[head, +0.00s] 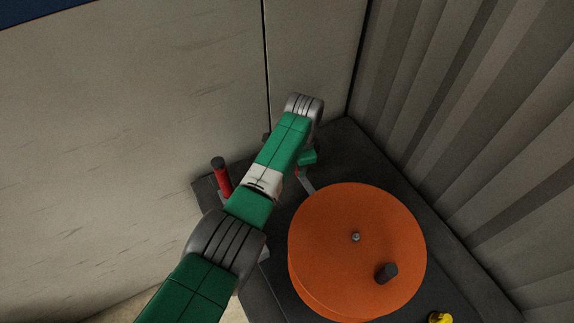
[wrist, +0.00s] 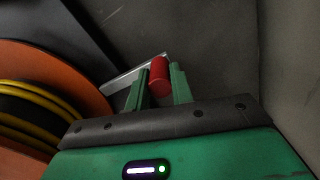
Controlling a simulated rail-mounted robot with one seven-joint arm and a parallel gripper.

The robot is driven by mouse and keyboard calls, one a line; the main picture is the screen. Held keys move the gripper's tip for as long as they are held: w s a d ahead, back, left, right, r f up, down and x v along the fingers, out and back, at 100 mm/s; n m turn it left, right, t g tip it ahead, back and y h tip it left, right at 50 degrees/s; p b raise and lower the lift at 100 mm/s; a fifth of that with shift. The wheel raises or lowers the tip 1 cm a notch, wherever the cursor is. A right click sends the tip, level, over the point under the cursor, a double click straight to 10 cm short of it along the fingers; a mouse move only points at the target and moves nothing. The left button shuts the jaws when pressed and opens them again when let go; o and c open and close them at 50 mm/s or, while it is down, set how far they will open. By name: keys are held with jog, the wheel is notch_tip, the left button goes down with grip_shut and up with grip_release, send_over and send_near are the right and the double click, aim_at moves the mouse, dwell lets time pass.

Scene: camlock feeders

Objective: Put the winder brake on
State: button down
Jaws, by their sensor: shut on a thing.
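The winder is a big orange disc (head: 345,265) with a dark crank knob (head: 386,273); its orange rim also shows at the left of the wrist view (wrist: 75,68). Beside it is a grey lever arm (head: 306,182) with a red grip, which I take to be the brake lever. In the wrist view the red grip (wrist: 159,76) sits between the two green fingers of my gripper (wrist: 160,80), which is shut on it. The grey arm (wrist: 125,79) runs left from the grip toward the disc. In the head view my arm hides most of the gripper and grip.
A second red handle with a black top (head: 222,178) stands left of my arm. Yellow and black line (wrist: 40,103) is wound on the spool. A yellow part (head: 439,318) lies at the lower right. Pale walls and a ribbed panel (head: 470,130) close in behind and right.

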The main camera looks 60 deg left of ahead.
dwell(0.5)
jog(key=c, duration=1.2)
grip_release()
jog(key=shift+w, duration=0.15)
jog(key=shift+r+p, duration=1.5)
jog(key=shift+r, duration=2.4)
